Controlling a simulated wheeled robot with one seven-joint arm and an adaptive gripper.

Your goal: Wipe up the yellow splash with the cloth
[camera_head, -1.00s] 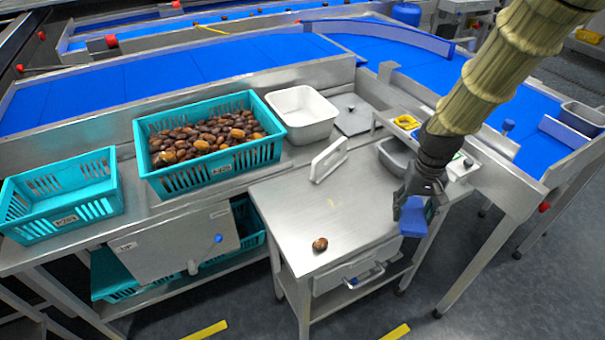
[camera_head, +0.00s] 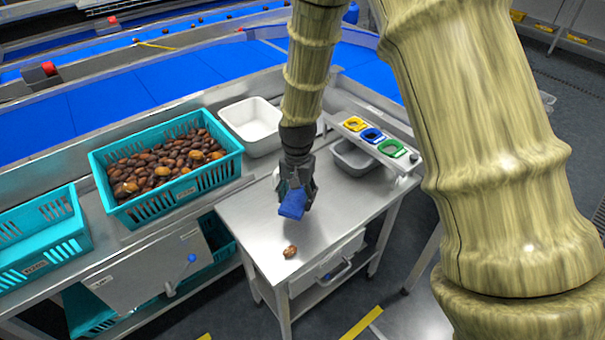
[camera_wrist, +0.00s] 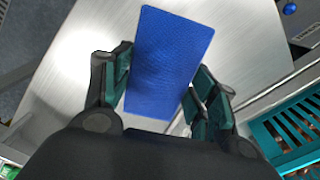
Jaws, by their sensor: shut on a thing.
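My gripper (camera_head: 295,196) is shut on the blue cloth (camera_head: 292,204) and holds it over the steel side table (camera_head: 244,212). In the wrist view the blue cloth (camera_wrist: 168,60) sticks out between the two fingers, with the bare tabletop (camera_wrist: 85,60) beneath it. I cannot tell whether the cloth touches the table. A yellow splash does not show clearly in either current view; the cloth and gripper cover part of the tabletop.
A grey bin (camera_head: 352,158) and coloured cutout plates (camera_head: 372,135) sit at the right.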

